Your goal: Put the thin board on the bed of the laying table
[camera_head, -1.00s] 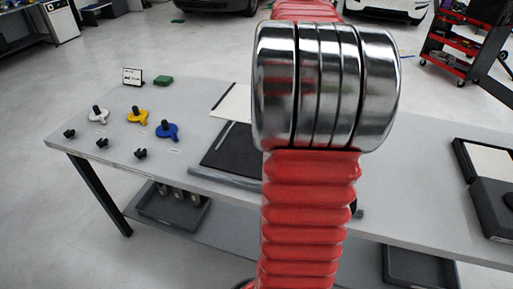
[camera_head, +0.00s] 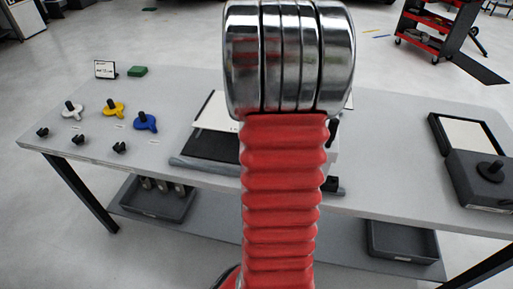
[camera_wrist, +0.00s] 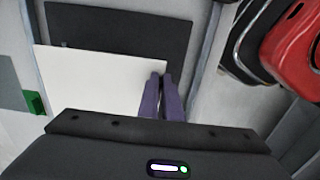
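The thin board (camera_wrist: 95,78) is a flat white sheet. In the head view the board (camera_head: 214,112) shows left of my arm, over the far part of the laying table's dark bed (camera_head: 212,146). In the wrist view it overlaps the dark bed (camera_wrist: 130,34) and sits slightly askew to it. My gripper's two purple fingers (camera_wrist: 161,94) are close together at the board's right edge and appear shut on it. Whether the board touches the bed I cannot tell. In the head view my arm hides the gripper and part of the bed.
Blue (camera_head: 146,121), yellow (camera_head: 115,109) and white (camera_head: 72,110) knobbed pieces and small black pegs stand at the table's left. A placard (camera_head: 105,69) and green block (camera_head: 137,71) are behind. A dark tray with a white panel (camera_head: 468,133) is at right.

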